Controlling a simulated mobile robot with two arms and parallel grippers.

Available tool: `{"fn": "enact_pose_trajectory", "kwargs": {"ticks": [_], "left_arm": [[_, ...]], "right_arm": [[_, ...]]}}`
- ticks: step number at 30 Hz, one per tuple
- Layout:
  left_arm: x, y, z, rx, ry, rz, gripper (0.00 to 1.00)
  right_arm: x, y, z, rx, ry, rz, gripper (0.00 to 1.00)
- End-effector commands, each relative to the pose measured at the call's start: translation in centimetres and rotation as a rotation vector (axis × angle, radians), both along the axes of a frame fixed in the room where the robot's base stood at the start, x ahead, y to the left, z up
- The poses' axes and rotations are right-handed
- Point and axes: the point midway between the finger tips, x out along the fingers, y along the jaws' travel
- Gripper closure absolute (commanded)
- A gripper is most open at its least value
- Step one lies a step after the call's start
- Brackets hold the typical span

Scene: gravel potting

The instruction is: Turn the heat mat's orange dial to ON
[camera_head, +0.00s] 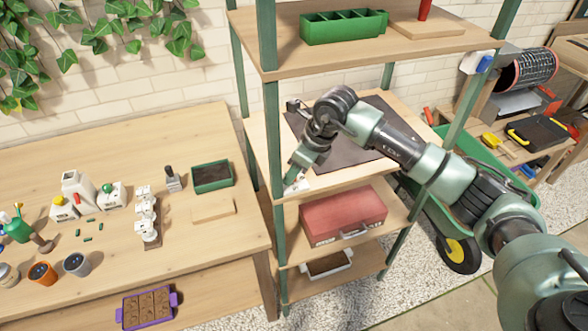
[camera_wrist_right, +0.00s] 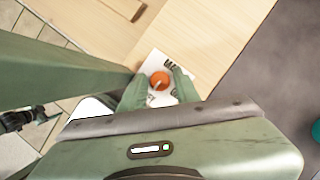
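The heat mat's orange dial (camera_wrist_right: 159,81) sits on a white control plate (camera_wrist_right: 152,63) with dark print. In the right wrist view the plate lies on the wooden shelf board. My right gripper (camera_wrist_right: 160,86) has its two green fingers apart, one on each side of the dial. I cannot tell whether they touch it. In the head view my right gripper (camera_head: 291,181) reaches down to the front left of the middle shelf and hides the dial. The dark heat mat (camera_head: 338,158) lies on that shelf; it also shows in the wrist view (camera_wrist_right: 268,62). My left gripper is not in view.
A green shelf post (camera_head: 273,135) stands close left of my right gripper; it shows large in the wrist view (camera_wrist_right: 60,75). A red toolbox (camera_head: 342,214) is on the shelf below. A wooden workbench (camera_head: 120,140) with pots and a green tray (camera_head: 212,178) stands left.

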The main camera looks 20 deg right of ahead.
Motion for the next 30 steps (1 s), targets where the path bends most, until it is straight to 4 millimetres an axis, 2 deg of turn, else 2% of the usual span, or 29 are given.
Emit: {"fn": "enact_pose_trajectory", "kwargs": {"ticks": [1, 2, 3, 5, 11, 17, 23, 30], "left_arm": [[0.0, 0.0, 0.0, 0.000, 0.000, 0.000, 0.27], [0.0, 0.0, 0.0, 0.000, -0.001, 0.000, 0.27], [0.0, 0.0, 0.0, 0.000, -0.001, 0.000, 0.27], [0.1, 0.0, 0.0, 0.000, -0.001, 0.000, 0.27], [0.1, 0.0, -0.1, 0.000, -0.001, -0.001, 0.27], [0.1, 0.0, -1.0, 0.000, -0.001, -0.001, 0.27], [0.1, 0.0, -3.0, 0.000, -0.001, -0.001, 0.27], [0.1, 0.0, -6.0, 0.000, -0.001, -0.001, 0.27]], "right_arm": [[0.0, 0.0, 0.0, 0.000, 0.000, 0.000, 0.68], [0.0, 0.0, 0.0, 0.000, 0.000, 0.000, 0.74], [0.0, 0.0, 0.0, 0.000, 0.000, 0.000, 0.85], [0.0, 0.0, 0.0, 0.000, 0.000, 0.000, 1.00], [0.0, 0.0, 0.0, 0.000, 0.001, 0.004, 1.00], [0.1, -0.1, -0.2, 0.000, 0.000, 0.048, 1.00], [0.2, -0.1, -0.3, 0.001, -0.003, 0.166, 1.00], [0.4, -0.2, -0.4, 0.000, -0.004, 0.381, 1.00]]}}
